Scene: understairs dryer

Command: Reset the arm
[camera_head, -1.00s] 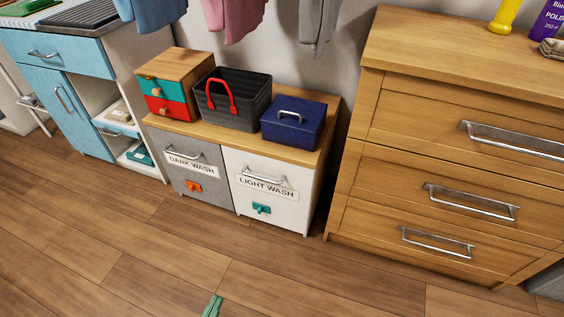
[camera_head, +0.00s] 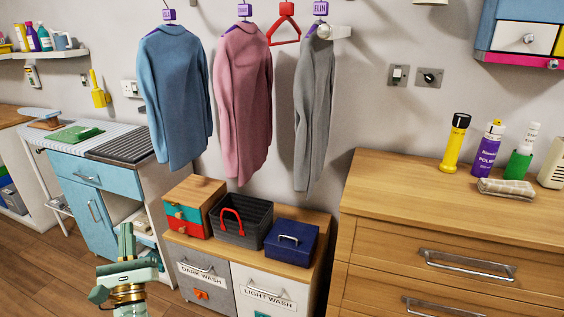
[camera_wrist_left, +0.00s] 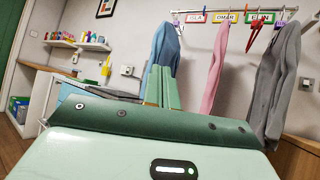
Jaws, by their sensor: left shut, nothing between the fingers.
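My left gripper (camera_head: 126,230) is pale green and stands upright at the lower left in the head view, in front of the light blue cabinet. Its fingers are together with nothing between them. In the left wrist view the closed fingers (camera_wrist_left: 160,84) point up, away from the camera, with the blue sweater (camera_wrist_left: 164,46) behind them. My right gripper is in neither view.
Blue, pink (camera_head: 243,95) and grey (camera_head: 314,110) sweaters hang on the wall. Below them, a black basket (camera_head: 242,228) and navy box (camera_head: 290,243) stand on the laundry cabinet. A wooden dresser (camera_head: 450,205) is at right, the blue cabinet (camera_head: 95,190) at left.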

